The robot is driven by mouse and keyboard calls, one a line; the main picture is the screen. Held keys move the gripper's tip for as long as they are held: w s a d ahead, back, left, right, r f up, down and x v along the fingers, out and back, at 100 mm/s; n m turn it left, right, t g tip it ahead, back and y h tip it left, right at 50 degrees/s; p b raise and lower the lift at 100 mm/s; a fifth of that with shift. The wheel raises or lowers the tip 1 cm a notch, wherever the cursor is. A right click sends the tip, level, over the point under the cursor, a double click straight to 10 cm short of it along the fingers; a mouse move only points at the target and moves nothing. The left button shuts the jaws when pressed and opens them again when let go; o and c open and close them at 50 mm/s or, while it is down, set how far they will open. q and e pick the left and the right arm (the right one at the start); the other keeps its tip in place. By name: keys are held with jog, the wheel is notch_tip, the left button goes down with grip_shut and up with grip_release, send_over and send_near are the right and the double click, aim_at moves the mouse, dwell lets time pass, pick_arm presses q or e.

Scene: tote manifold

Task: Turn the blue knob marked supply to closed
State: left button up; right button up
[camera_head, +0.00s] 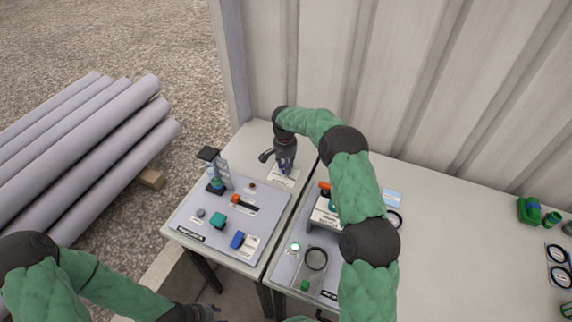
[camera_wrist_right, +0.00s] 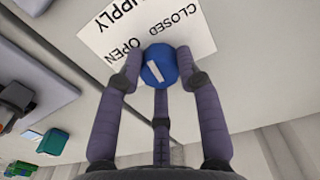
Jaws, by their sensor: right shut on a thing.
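The blue knob (camera_wrist_right: 159,66) marked supply shows in the right wrist view, with a short white line on its face. Its white label (camera_wrist_right: 100,35) reads SUPPLY, CLOSED and OPEN, upside down in that view. My right gripper (camera_wrist_right: 158,72) is shut on the knob, with fingers around its sides. In the head view my right gripper (camera_head: 286,165) is over the white label (camera_head: 283,178) at the back of the left table and hides the knob. My left gripper (camera_head: 205,312) is at the bottom edge, partly cut off; its jaws are unclear.
A grey panel (camera_head: 262,212) on the left table carries an orange-ended black lever (camera_head: 243,202), a teal knob (camera_head: 218,221) and a blue block (camera_head: 238,240). A device on a stand (camera_head: 221,176) rises at its left. A corrugated wall (camera_head: 420,80) stands close behind.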

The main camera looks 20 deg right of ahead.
jog(key=m, duration=0.5)
jog(key=shift+m, duration=0.3)
dwell(0.4)
jog(key=o, duration=1.1)
jog(key=shift+o, duration=0.2)
notch_tip(320, 180, up, 12)
jog(key=shift+w, duration=0.2)
jog(key=shift+p, duration=0.35)
